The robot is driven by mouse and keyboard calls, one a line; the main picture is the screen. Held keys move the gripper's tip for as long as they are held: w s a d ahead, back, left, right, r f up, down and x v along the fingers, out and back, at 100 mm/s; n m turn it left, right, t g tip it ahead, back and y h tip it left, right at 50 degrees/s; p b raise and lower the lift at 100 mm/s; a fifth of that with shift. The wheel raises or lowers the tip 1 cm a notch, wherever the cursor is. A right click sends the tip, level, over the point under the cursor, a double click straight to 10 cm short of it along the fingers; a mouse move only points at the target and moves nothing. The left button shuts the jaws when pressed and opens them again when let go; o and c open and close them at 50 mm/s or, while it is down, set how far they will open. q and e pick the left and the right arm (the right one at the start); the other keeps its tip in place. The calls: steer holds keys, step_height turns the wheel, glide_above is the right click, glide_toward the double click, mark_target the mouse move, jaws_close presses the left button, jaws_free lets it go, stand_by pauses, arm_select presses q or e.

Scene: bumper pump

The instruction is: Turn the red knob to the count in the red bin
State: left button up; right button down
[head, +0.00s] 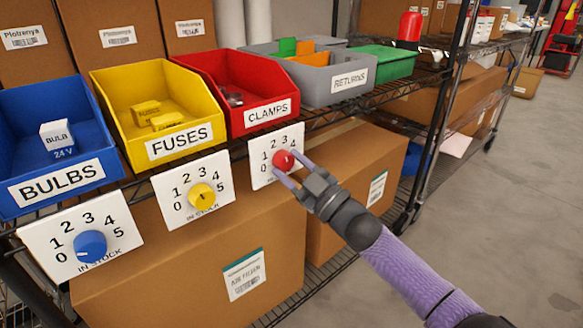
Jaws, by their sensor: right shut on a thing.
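The red bin (202,72), labelled CLAMPS, sits on the upper wire shelf. A few small dark metal pieces (233,97) lie inside it; its front wall partly hides them, so I cannot tell their count surely. Below it hangs a white dial plate (258,143) with numbers from 0 upward. The red knob (283,160) is at the plate's middle. My right gripper (284,167) reaches in from the lower right and is shut on the red knob, one finger on each side. The gripper hides the plate's lower right part. The knob's exact setting is hard to read. My left gripper is out of view.
A yellow FUSES bin (119,90) and a blue BULBS bin (28,117) stand to the left, with a yellow knob (202,196) and a blue knob (90,246) below. A grey RETURNS bin (312,94) stands right. Cardboard boxes (190,270) fill the lower shelf.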

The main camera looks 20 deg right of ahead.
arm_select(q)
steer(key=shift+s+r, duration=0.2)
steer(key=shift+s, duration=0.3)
arm_select(e)
steer(key=shift+n, duration=0.4)
steer(key=shift+c, duration=0.7)
jaws_free()
steer(key=shift+s+d+p, duration=0.25)
steer(key=shift+s+p, duration=0.05)
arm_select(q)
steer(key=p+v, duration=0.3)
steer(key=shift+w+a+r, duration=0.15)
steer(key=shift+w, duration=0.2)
arm_select(e)
steer(key=v, duration=0.9)
steer(key=shift+f, duration=0.2)
